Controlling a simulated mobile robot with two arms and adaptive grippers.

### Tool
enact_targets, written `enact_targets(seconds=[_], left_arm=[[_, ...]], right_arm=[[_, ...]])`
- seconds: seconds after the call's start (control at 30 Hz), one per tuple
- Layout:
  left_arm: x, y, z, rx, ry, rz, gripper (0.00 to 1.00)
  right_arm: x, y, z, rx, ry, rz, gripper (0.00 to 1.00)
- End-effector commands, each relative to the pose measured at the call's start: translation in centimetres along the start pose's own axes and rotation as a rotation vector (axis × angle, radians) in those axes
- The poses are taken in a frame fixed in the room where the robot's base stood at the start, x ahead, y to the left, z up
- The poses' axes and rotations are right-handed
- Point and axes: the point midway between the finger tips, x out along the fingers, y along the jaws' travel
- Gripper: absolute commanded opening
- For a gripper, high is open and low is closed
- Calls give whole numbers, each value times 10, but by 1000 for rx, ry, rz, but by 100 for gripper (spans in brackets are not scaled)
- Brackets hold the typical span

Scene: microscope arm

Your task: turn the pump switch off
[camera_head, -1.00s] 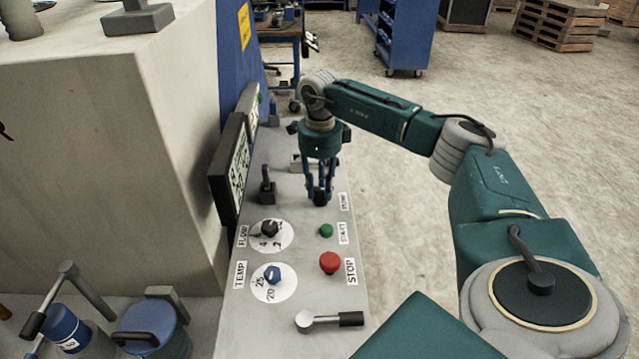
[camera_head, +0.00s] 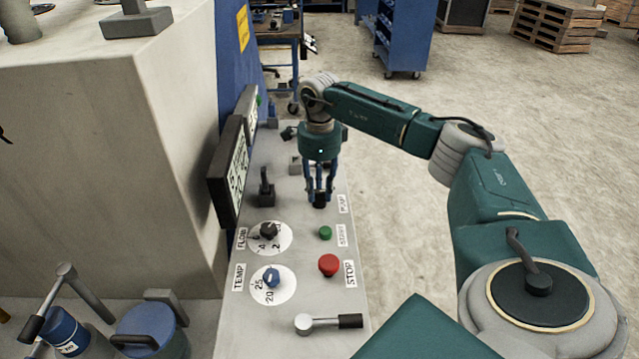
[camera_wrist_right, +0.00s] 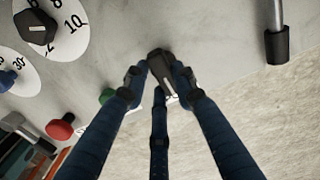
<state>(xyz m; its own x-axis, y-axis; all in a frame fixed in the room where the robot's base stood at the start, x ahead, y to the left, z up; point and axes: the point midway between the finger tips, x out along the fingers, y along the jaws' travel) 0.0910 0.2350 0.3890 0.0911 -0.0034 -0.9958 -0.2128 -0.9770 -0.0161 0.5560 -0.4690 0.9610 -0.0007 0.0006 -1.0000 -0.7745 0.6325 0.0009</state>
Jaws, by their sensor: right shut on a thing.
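The pump switch, a small black knob with a light line on its top, sits on the grey control panel (camera_head: 285,340) beside the label "PUMP" (camera_head: 342,204). In the right wrist view the switch (camera_wrist_right: 160,70) lies between the fingertips. My right gripper (camera_head: 319,196) points down over it, and its blue fingers with dark tips are shut on it. The right gripper also shows in the wrist view (camera_wrist_right: 160,82). The fingers partly hide the switch in the head view. My left gripper is not in view.
On the panel are a black lever (camera_head: 266,188), the flow knob (camera_head: 269,231), the temp knob (camera_head: 272,277), the green start button (camera_head: 325,233), the red stop button (camera_head: 328,265) and a lever handle (camera_head: 330,322). A display (camera_head: 230,172) rises at left. Open floor lies right.

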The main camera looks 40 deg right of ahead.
Motion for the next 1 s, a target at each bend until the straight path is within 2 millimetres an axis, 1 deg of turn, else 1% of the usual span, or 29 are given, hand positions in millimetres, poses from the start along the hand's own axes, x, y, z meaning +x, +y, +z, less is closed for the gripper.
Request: enact_targets(seconds=[0.03,0.1,0.37,0.47,0.57,0.67,0.9,1.0], left_arm=[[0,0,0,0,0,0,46],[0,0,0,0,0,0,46],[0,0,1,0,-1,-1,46],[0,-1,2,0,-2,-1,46],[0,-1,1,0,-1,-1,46],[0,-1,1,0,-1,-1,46],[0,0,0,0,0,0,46],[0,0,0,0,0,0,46]], right_arm=[[-3,-2,1,-2,-5,-7,32],[-3,-2,1,-1,-4,-7,46],[-1,-1,0,0,-2,-3,46],[-5,-1,0,0,-2,-3,46],[-16,-1,1,0,-3,-4,46],[-35,-2,1,0,-5,-6,46],[-87,-2,1,-1,-5,-6,46],[-103,-1,1,0,-4,-6,46]])
